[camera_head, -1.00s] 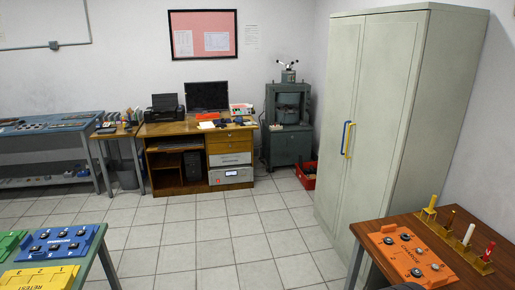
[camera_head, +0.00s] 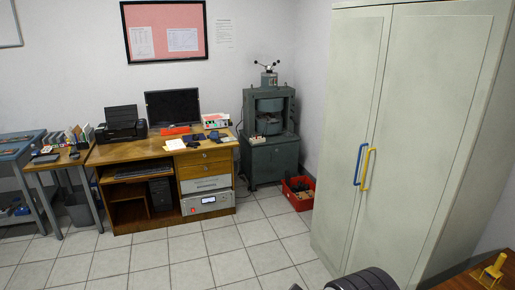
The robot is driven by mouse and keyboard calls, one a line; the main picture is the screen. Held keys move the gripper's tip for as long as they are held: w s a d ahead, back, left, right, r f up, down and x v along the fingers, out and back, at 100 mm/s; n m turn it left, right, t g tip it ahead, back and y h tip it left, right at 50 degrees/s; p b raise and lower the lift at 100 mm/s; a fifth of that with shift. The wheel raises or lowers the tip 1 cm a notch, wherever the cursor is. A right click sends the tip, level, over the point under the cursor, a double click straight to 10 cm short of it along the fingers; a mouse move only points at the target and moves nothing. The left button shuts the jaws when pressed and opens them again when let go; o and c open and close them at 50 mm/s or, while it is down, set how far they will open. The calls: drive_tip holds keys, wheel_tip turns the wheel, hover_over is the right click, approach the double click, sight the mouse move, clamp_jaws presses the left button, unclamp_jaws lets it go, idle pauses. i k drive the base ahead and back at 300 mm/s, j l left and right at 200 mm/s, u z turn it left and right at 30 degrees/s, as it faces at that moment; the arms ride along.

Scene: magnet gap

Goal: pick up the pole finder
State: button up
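I cannot pick out the pole finder for certain. The wooden desk (camera_head: 140,152) at the back left holds small items, too small to name surely. Among them are dark blue pieces (camera_head: 194,138), a flat orange-red piece (camera_head: 176,130) and a white box with red and green marks (camera_head: 215,121). A dark ribbed part at the bottom edge looks like part of my arm; no gripper fingers show, so I cannot see whether my gripper holds anything.
A tall pale cabinet (camera_head: 400,120) with blue and yellow handles stands at the right. A brown table corner with a yellow tool (camera_head: 491,270) is at lower right. A green press (camera_head: 268,130) and red crate (camera_head: 299,193) stand behind. Tiled floor (camera_head: 190,255) before the desk is clear.

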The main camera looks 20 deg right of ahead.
sight(494, 273)
drive_tip(key=i+z, duration=0.2)
drive_tip(key=i, duration=0.25)
drive_tip(key=i+j+z, duration=0.2)
drive_tip(key=i, duration=0.25)
drive_tip(key=i+z, duration=0.2)
drive_tip(key=z, duration=0.2)
drive_tip(key=i+z, duration=0.2)
drive_tip(key=z, duration=0.2)
drive_tip(key=i+z, duration=0.15)
drive_tip(key=z, duration=0.25)
drive_tip(key=i+j+z, duration=0.15)
drive_tip(key=z, duration=0.25)
drive_tip(key=i+z, duration=0.2)
drive_tip(key=z, duration=0.25)
drive_tip(key=i+j+z, duration=0.15)
drive_tip(key=z, duration=0.3)
drive_tip(key=i+j+z, duration=0.15)
drive_tip(key=z, duration=0.3)
drive_tip(key=i+j+z, duration=0.1)
drive_tip(key=z, duration=0.35)
drive_tip(key=i+j+z, duration=0.1)
drive_tip(key=j, duration=0.25)
drive_tip(key=i+j+z, duration=0.1)
drive_tip(key=i+j, duration=0.15)
drive_tip(key=i+j+z, duration=0.1)
drive_tip(key=j, duration=0.35)
